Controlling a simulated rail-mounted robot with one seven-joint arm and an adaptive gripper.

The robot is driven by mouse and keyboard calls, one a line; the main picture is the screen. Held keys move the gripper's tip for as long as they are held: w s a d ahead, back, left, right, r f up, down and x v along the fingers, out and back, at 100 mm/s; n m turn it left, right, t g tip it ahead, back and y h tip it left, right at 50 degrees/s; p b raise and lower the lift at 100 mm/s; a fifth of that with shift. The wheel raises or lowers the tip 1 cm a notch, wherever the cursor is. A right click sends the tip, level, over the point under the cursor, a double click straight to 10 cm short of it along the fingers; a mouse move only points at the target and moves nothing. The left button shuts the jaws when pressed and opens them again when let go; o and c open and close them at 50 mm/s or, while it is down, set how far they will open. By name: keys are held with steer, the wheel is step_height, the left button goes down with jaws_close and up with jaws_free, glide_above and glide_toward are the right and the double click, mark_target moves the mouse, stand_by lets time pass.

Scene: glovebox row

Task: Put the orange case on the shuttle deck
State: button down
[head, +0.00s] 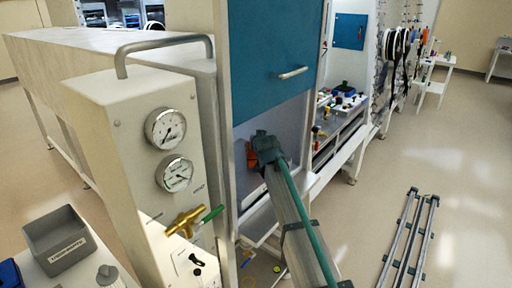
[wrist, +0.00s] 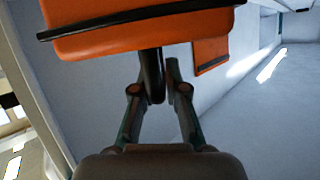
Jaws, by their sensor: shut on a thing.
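The orange case (wrist: 140,30) fills the top of the wrist view, with a dark band across it and a black handle (wrist: 153,75) hanging down. My gripper (wrist: 162,76) is shut on this handle. A separate-looking orange piece (wrist: 211,52) shows to its right; I cannot tell whether it belongs to the case. In the head view my gripper (head: 262,147) is inside the opening below the blue panel, and a small orange patch (head: 250,154) shows beside it. Most of the case is hidden there. I cannot make out the shuttle deck for certain.
The blue panel (head: 275,42) with its bar handle hangs above the opening. A cabinet with gauges (head: 150,150) and a brass valve (head: 186,222) stands left. A grey bin (head: 60,240) is lower left. Rails (head: 410,240) lie on the floor at right, with clear floor around them.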

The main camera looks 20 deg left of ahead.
steer(key=shift+w+a+f, duration=0.1)
steer(key=shift+w+f, duration=0.05)
steer(key=shift+w, duration=0.1)
steer(key=shift+w+f+p, duration=0.1)
steer(key=shift+f+p, duration=0.4)
steer(key=shift+f, duration=1.25)
steer(key=shift+a, duration=0.1)
steer(key=c, duration=1.2)
jaws_free()
steer(key=shift+f, duration=0.1)
steer(key=shift+s+d, duration=0.2)
steer(key=shift+s, duration=0.15)
steer(key=b+v, duration=0.3)
steer(key=v, duration=0.8)
steer(key=shift+r, duration=0.2)
steer(key=shift+s, duration=0.15)
